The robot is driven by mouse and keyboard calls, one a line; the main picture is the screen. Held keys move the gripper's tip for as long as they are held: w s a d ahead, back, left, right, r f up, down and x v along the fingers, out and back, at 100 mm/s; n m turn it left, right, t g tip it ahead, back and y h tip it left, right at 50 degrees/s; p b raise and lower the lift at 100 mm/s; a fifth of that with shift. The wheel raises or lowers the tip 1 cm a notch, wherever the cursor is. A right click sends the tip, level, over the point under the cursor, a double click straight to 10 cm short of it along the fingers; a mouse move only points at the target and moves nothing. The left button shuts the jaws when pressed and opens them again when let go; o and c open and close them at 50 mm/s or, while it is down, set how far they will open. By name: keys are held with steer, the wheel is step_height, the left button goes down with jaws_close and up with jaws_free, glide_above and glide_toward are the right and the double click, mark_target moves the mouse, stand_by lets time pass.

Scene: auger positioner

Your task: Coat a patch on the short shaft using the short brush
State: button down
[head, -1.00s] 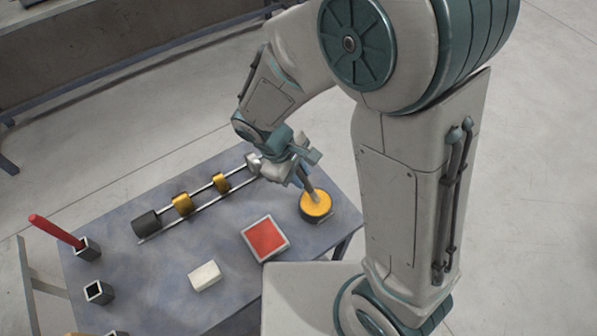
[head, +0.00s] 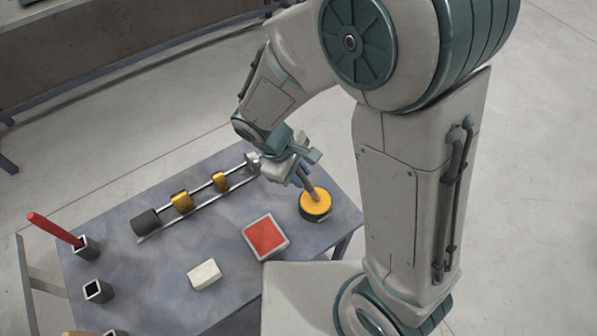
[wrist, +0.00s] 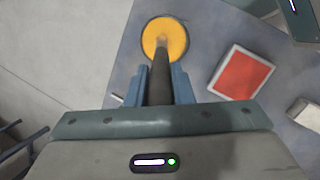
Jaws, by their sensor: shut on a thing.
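My gripper (head: 302,178) is shut on a brush (head: 311,190) with a dark handle, above the right end of the table. The brush (wrist: 160,75) points down between the two blue fingers in the wrist view. Its lower end meets the round pot of yellow material (head: 322,208), which also shows in the wrist view (wrist: 176,32). Whether the bristles are in the material is hard to tell. A thin shaft (head: 201,189) lies along the positioner, with a dark cylinder (head: 146,222) at one end and gold pieces (head: 181,202) along it.
A red square tray (head: 286,246) with a pale rim and a white block (head: 204,275) lie in front. A red-handled tool (head: 52,229) stands in a square holder (head: 90,252) at left; another holder (head: 98,291) looks empty.

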stand_by(0.6)
steer(key=shift+r+p, duration=2.75)
steer(key=shift+r, duration=0.75)
